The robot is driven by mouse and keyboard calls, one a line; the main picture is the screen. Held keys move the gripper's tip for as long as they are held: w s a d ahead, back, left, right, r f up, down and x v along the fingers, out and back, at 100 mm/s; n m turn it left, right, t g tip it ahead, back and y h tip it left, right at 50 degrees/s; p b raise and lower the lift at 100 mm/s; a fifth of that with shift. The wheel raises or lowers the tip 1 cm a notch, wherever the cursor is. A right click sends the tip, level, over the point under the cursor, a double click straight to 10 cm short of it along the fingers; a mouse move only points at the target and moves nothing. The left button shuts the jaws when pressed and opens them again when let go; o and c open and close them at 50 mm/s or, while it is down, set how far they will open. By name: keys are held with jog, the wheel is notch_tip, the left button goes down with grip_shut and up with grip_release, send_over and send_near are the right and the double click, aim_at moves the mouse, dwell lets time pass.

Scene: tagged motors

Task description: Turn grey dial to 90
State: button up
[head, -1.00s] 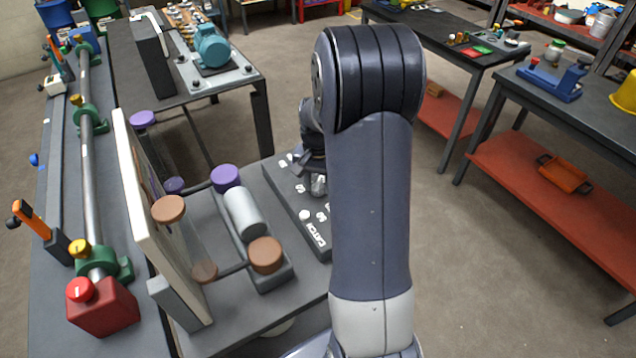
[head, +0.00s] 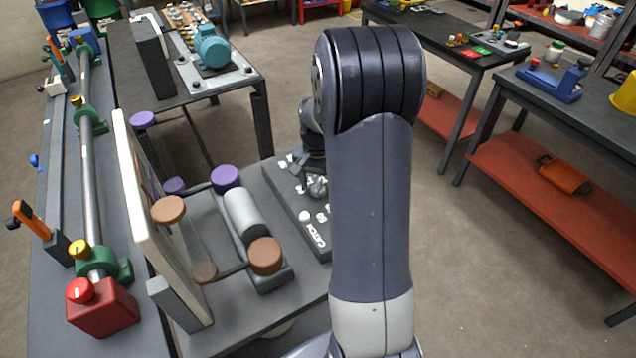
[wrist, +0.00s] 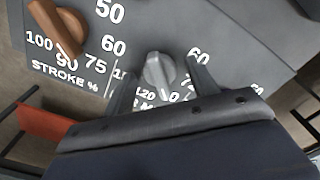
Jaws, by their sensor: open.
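The grey dial (wrist: 158,72) shows in the wrist view, standing up from a dark grey panel (wrist: 225,30) with white numbers around it. A raised grip bar runs across its top. My gripper (wrist: 160,70) is open, with one finger to the left of the dial and one to the right. Clear gaps show between the fingers and the dial, and I see no contact. My gripper hides part of the dial's scale; a 60 and a 120 are readable. In the head view the grey dial (head: 317,187) is small, and my arm hides much of the gripper and panel.
A brown dial (wrist: 58,28) with a "STROKE %" scale sits left of the grey dial. In the head view, purple knobs (head: 226,177) and brown knobs (head: 266,255) with a grey cylinder (head: 241,212) stand left of the panel. A white upright board (head: 150,215) stands farther left.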

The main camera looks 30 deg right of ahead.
aim_at(318, 184)
notch_tip(318, 184, up, 11)
dwell(0.6)
jog(key=shift+f, duration=0.15)
notch_tip(318, 184, down, 11)
jog(key=shift+r, duration=0.1)
jog(key=shift+n, duration=0.3)
dwell(0.5)
